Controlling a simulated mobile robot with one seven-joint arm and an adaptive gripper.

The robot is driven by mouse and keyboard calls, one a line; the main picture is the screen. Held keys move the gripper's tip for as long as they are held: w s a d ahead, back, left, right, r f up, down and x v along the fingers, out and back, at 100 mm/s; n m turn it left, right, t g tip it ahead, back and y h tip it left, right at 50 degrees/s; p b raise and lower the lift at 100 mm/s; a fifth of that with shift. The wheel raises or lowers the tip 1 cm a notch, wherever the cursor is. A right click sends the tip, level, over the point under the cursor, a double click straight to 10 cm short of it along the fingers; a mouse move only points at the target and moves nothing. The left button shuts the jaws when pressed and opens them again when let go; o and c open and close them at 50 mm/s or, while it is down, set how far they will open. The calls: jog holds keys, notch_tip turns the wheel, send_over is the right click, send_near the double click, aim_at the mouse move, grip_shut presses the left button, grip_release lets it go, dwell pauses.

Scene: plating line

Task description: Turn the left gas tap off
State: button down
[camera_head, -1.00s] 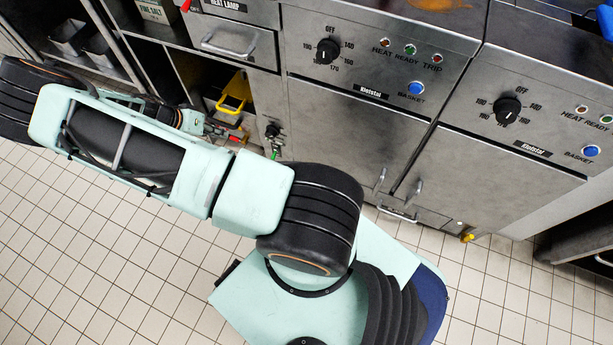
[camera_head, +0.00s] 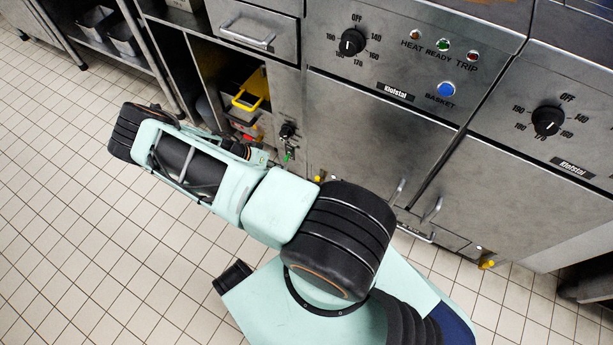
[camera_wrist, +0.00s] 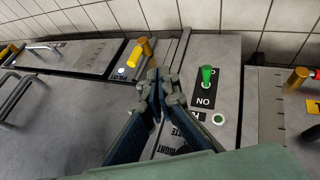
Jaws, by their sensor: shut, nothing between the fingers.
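A yellow tap (camera_wrist: 138,54), which I take for the left gas tap, is on the steel front beside a "PILOT" label in the wrist view. In the head view it shows as a small yellow piece (camera_head: 318,178) just past my arm. The wrist picture is turned over, with lettering upside down. My gripper (camera_wrist: 160,78) is shut and empty, with its tips just below and right of the yellow tap in the picture. I cannot tell if they touch. A green lever (camera_wrist: 207,78) on a black "ON" plate is to their right. My arm hides the gripper in the head view.
Another yellow tap (camera_head: 487,264) is under the right fryer. A black knob (camera_head: 288,131) sits above the green lever (camera_head: 289,154). Metal handles (camera_head: 432,210) stick out from the doors. An open cabinet holds a yellow-handled bin (camera_head: 247,100). The tiled floor is clear at left.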

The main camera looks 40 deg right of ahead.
jog(key=s+d+f+b, duration=0.3)
jog(key=s+d+f, duration=0.2)
jog(key=d+f, duration=0.3)
jog(key=shift+b, duration=0.35)
jog(key=shift+s, duration=0.1)
jog(key=shift+s+d+r+t+p, duration=0.1)
jog(key=shift+s+r+t+p, duration=0.1)
jog(key=shift+t+p, duration=0.15)
jog(key=shift+s+d+m+t+y+p, duration=0.1)
jog(key=shift+s+m+t+y+p, duration=0.25)
jog(key=shift+t+y+p, duration=0.4)
dwell(0.3)
